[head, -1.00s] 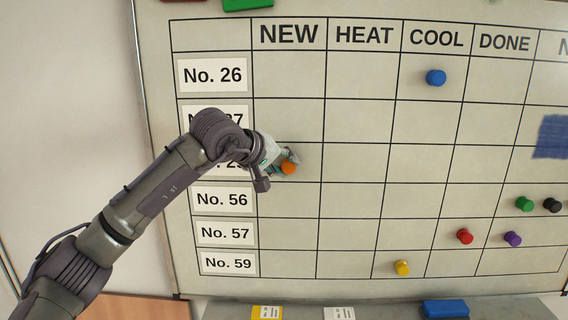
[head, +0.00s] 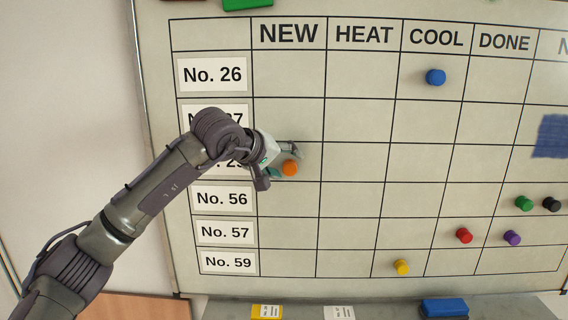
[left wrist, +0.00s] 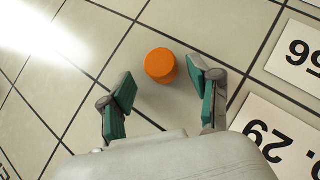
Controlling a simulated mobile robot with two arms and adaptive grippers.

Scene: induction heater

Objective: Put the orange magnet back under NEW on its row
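The orange magnet (head: 290,168) sits on the whiteboard (head: 355,162) in the NEW column, in the row just above No. 56. In the left wrist view that row's label (left wrist: 275,135) reads 29, and the magnet (left wrist: 160,65) stands inside one cell, clear of the grid lines. My left gripper (head: 286,161) is open at the magnet; its green-padded fingers (left wrist: 160,85) are spread to either side, with a gap visible on both sides. My wrist covers part of the row labels in the head view. My right gripper is not in view.
A blue magnet (head: 435,77) is under COOL on No. 26. Red (head: 464,236), yellow (head: 402,267), purple (head: 512,238), green (head: 524,203) and black (head: 551,204) magnets sit lower right. A ledge below holds a blue eraser (head: 445,308). Cells around the orange magnet are empty.

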